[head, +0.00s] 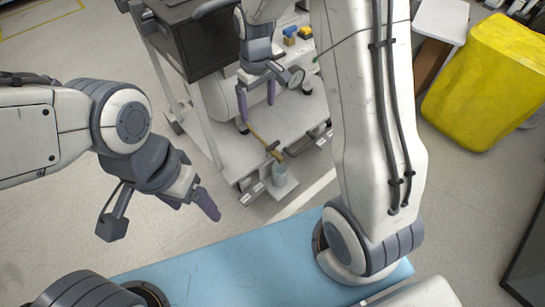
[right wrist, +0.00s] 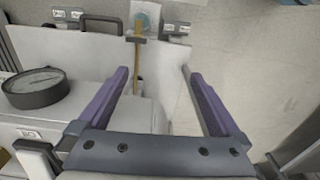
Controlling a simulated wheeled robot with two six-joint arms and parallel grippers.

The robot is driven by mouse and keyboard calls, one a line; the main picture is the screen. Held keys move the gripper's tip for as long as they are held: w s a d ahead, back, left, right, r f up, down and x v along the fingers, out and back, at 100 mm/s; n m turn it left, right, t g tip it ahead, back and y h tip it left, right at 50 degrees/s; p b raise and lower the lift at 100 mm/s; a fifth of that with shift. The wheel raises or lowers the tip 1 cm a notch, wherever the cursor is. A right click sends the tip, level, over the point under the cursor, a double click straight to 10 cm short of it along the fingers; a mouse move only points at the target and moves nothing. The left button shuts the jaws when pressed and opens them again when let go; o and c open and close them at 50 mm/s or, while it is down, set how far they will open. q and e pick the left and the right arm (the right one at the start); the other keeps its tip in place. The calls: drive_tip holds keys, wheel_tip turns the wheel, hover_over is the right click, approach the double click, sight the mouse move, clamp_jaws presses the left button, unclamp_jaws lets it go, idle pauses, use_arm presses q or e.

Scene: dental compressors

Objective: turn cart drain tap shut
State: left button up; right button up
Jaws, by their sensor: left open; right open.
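The drain line, a thin brass-coloured pipe (head: 262,136), runs along the cart's lower shelf (head: 215,153) to its front edge. A small brown and dark fitting (head: 274,148) is at its end; I cannot make out which way the tap handle points. A pale blue container (head: 279,175) is below it. My right gripper (head: 256,100) is open above the shelf. In the right wrist view the pipe (right wrist: 137,65) shows between the open fingers (right wrist: 160,80), nearer the left one, apparently beyond them. My left gripper (head: 195,203) is open and empty, left of the cart.
A round gauge (right wrist: 37,88) is left of the right gripper on the compressor. A dark box (head: 205,42) is on the cart's upper part. A blue surface (head: 240,262) lies in front. A yellow covered bin (head: 490,82) stands at right. Floor left of the cart is clear.

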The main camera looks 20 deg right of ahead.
drive_tip(key=b, duration=0.7)
approach(273, 144)
use_arm(q)
wheel_tip(273, 144, down, 16)
drive_tip(key=b, duration=0.6)
use_arm(e)
drive_tip(key=shift+m, duration=0.3)
wheel_tip(273, 144, down, 8)
drive_tip(key=shift+a+f, duration=0.15)
drive_tip(key=shift+f, duration=0.1)
drive_tip(key=shift+r, duration=0.1)
drive_tip(key=c, duration=1.3)
drive_tip(key=shift+r+m+p, duration=0.2)
drive_tip(key=shift+m+p, duration=0.2)
drive_tip(key=shift+p, duration=0.5)
drive_tip(key=m+p, duration=1)
drive_tip(key=p, duration=0.3)
drive_tip(key=m+p, duration=0.3)
drive_tip(key=shift+m, duration=0.3)
use_arm(q)
wheel_tip(273, 144, up, 20)
drive_tip(key=p, duration=0.2)
use_arm(e)
drive_tip(key=shift+f+m, duration=0.15)
drive_tip(key=shift+m, duration=1.55)
use_arm(q)
drive_tip(key=shift+r, duration=0.15)
